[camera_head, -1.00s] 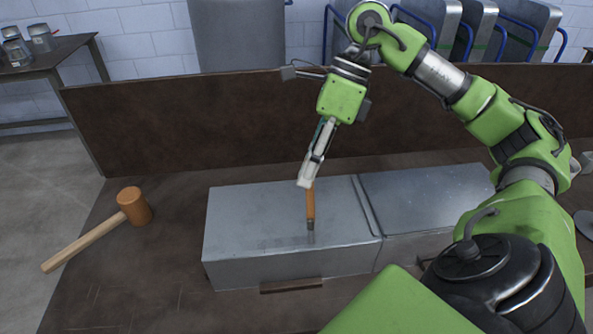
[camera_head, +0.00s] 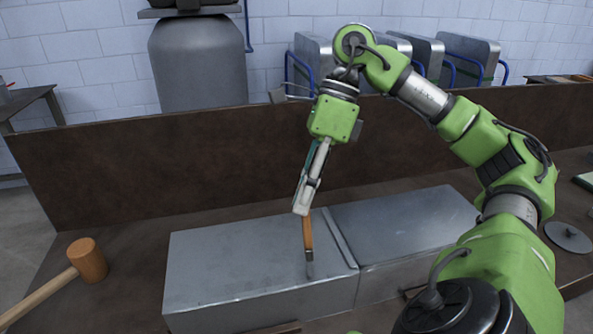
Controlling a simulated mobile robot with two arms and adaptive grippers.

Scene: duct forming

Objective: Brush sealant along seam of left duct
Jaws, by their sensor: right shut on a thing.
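The left duct (camera_head: 235,262) is a grey sheet-metal box lying on the brown workbench. A second duct (camera_head: 405,232) adjoins it on the right, with a raised seam (camera_head: 338,240) between them. My right gripper (camera_head: 302,208) is shut on the wooden handle of a brush (camera_head: 308,240). The brush points down over the left duct's top, left of the raised seam. Its tip is at or just above the metal; I cannot tell if it touches. My left gripper is not in view.
A wooden mallet (camera_head: 87,260) lies at the bench's left. A brown back panel (camera_head: 180,165) rises behind the ducts. A round dark lid (camera_head: 567,237) lies at the right. A grey drum (camera_head: 198,62) and metal panels stand behind.

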